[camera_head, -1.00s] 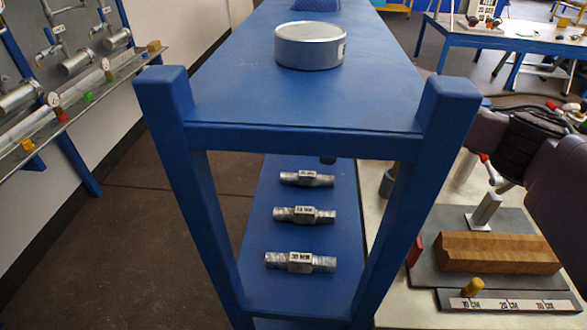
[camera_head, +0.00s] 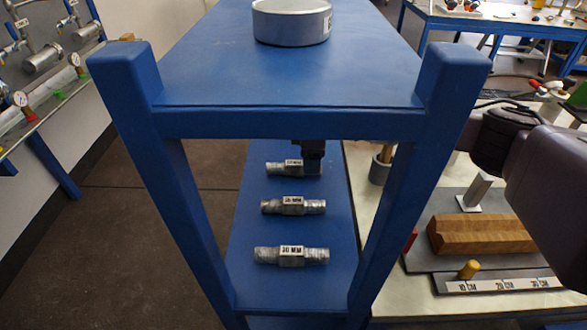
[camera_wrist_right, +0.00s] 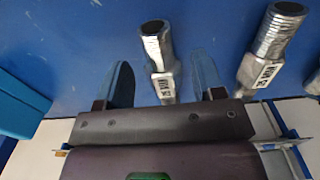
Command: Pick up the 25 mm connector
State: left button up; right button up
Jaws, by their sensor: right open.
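Three grey metal connectors lie in a row on the blue lower shelf in the head view. In the right wrist view this connector (camera_wrist_right: 158,50) lies between the two open blue fingers (camera_wrist_right: 163,80), with gaps on both sides. Its label is upside down there. My left gripper is not in view.
The middle connector (camera_head: 293,205) and the nearest one, marked 30 MM (camera_head: 291,255), lie closer to the front. The blue shelf frame (camera_head: 290,124) surrounds the opening. A round metal vessel (camera_head: 291,24) stands on top. A wooden block (camera_head: 482,234) lies to the right.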

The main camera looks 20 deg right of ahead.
notch_tip(320, 180, down, 3)
jog(key=shift+w+f+b, duration=0.1)
jog(key=shift+f+b, duration=0.1)
jog(key=shift+b, duration=0.1)
jog(key=shift+r, duration=0.15)
jog(key=c, duration=0.9)
